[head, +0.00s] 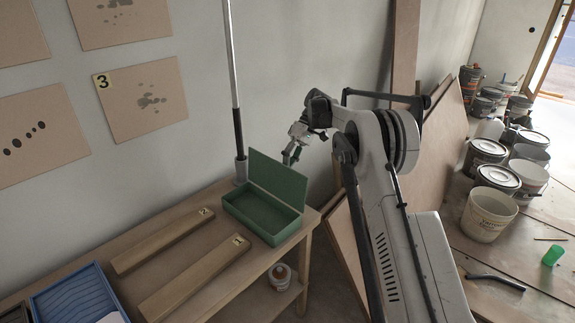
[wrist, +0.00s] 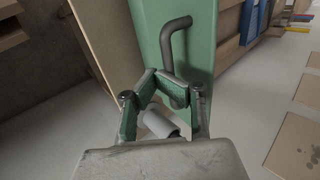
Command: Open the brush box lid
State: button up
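The green brush box (head: 266,226) sits on the right end of the wooden bench in the head view. Its lid (head: 277,180) stands up at the back edge, so the box is open and its inside shows no contents. My gripper (head: 288,157) is at the top of the lid, on its far side. In the wrist view the green lid (wrist: 207,48) is close in front, with a dark bent handle (wrist: 167,45) on it. My fingers (wrist: 156,76) are beside the handle's lower end. I cannot tell whether they grip it.
Two numbered wooden strips (head: 165,240) and (head: 195,280) and a blue tray (head: 80,295) lie on the bench (head: 215,200). A pole (head: 237,120) stands behind the box. A wall is close behind. Paint buckets (head: 490,212) stand on the floor at the right.

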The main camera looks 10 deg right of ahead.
jog(key=o, duration=0.5)
notch_tip(320, 180, up, 10)
dwell(0.5)
